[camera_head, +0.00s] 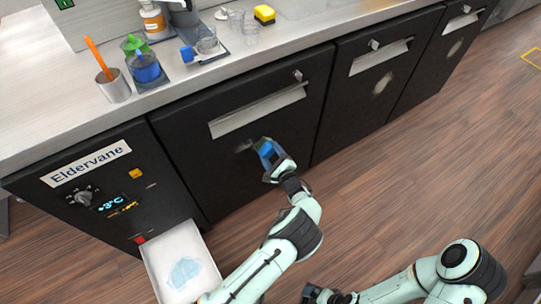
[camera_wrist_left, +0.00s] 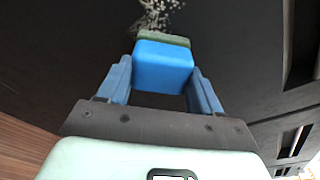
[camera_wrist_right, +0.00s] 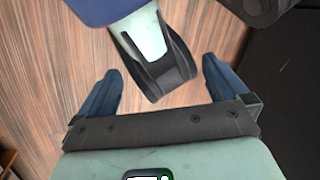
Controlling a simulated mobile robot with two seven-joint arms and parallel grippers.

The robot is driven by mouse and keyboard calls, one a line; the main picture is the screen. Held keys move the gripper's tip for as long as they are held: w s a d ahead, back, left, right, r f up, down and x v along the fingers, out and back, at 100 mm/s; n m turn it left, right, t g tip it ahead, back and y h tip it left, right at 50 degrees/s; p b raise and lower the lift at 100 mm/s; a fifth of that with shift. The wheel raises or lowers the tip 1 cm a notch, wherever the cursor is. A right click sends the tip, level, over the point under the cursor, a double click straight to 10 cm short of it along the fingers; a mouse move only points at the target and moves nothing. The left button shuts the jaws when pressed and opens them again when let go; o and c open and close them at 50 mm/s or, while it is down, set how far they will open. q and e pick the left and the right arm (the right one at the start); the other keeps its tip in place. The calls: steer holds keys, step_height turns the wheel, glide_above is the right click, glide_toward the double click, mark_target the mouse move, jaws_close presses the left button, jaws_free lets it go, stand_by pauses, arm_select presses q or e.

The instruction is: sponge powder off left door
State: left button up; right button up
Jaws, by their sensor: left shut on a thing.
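The left door (camera_head: 290,118) is a black cabinet front with a pale handle strip. A whitish powder patch (camera_head: 244,146) lies on it, and it also shows in the left wrist view (camera_wrist_left: 157,14). My left gripper (camera_head: 269,158) is shut on a blue sponge (camera_wrist_left: 163,66) with a green far side. The sponge is at or very close to the door, beside the patch and partly covering it in the left wrist view; contact is not clear. My right gripper (camera_wrist_right: 160,78) is open and empty above the floor, low in the head view.
The middle door (camera_head: 350,105) has another pale patch (camera_head: 382,83). An open white drawer (camera_head: 158,274) holding a bluish thing juts out at lower left. A yellow-black sponge (camera_head: 264,14), a blue jar (camera_head: 146,70) and a metal cup (camera_head: 114,88) stand on the counter.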

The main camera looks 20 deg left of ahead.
mark_target(258, 151)
arm_select(q)
steer(key=shift+s+a+r+p, duration=0.3)
steer(key=shift+s+a+p, duration=0.5)
steer(key=shift+p, duration=0.3)
steer(key=shift+s+a+p, duration=0.4)
steer(key=shift+s+p, duration=0.1)
steer(key=shift+p, duration=0.05)
steer(key=shift+s+a+p, duration=3.7)
steer(key=shift+s+p, duration=0.3)
steer(key=shift+s, duration=0.35)
arm_select(e)
steer(key=shift+w+a+r+p+v, duration=0.2)
steer(key=shift+a+r+p+v, duration=0.65)
steer(key=shift+v, duration=5.5)
arm_select(q)
steer(key=w+d+r+b, duration=0.1)
steer(key=w+d+b, duration=0.3)
steer(key=w+d, duration=0.1)
steer(key=shift+w+r+b, duration=0.35)
steer(key=shift+w+b, duration=0.05)
arm_select(e)
steer(key=shift+s+d+x, duration=0.1)
steer(key=shift+s+x, duration=0.05)
steer(key=shift+x, duration=0.8)
steer(key=shift+s+d+x, duration=0.1)
steer(key=shift+x, duration=0.85)
steer(key=shift+s+d+x, duration=0.1)
steer(key=shift+s+x, duration=0.05)
steer(key=shift+x, duration=0.85)
